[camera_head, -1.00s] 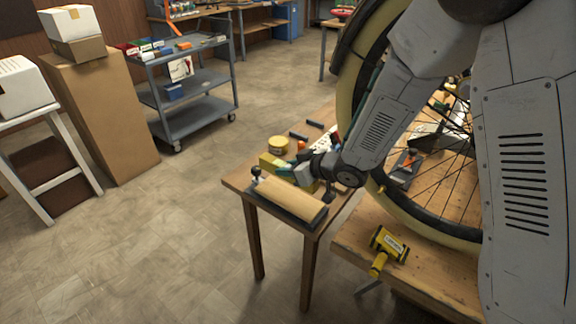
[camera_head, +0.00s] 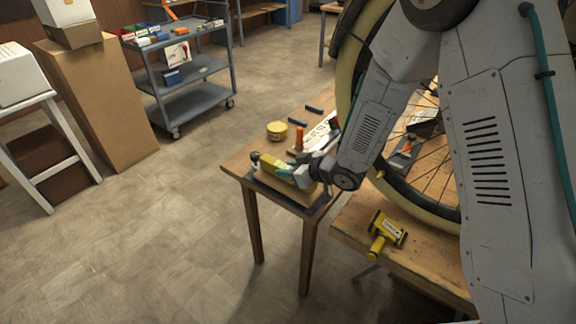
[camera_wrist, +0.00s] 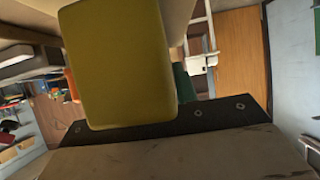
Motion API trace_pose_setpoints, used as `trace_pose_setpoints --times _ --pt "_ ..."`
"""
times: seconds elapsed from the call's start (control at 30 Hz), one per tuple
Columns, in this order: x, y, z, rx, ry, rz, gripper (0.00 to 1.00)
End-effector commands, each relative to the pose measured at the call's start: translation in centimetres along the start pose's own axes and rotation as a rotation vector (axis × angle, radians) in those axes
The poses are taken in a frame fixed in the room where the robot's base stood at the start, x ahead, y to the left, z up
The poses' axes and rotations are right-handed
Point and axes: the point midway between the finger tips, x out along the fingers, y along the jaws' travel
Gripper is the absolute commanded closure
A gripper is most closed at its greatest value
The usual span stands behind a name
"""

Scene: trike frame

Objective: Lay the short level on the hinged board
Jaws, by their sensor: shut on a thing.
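The short level is a yellow block (camera_head: 283,168) held by my gripper (camera_head: 296,175), which is shut on it. It lies lengthwise over the hinged board (camera_head: 301,196), a pale wooden slab with a dark base at the near corner of the small table. The level hides much of the board's top. In the wrist view the level (camera_wrist: 118,65) fills the upper middle. Behind its lower end runs a dark strip with screws, and the pale board (camera_wrist: 190,155) lies below. I cannot tell whether the level touches the board.
A yellow round tin (camera_head: 277,130), an orange object (camera_head: 299,138) and dark blocks stand farther back on the small table (camera_head: 238,165). A yellow tool (camera_head: 386,232) sits on the workbench at right, beside a large wheel (camera_head: 345,80).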

Motion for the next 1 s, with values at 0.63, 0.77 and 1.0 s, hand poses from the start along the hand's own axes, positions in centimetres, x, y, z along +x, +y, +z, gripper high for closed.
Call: trace_pose_setpoints --times 0.63,0.77,1.0 --pt "0.25 0.01 0.40 -0.001 0.000 0.000 1.00" --pt "0.38 0.01 0.65 -0.001 0.000 0.000 1.00" --pt "0.53 0.02 0.89 -0.001 0.000 0.000 0.54"
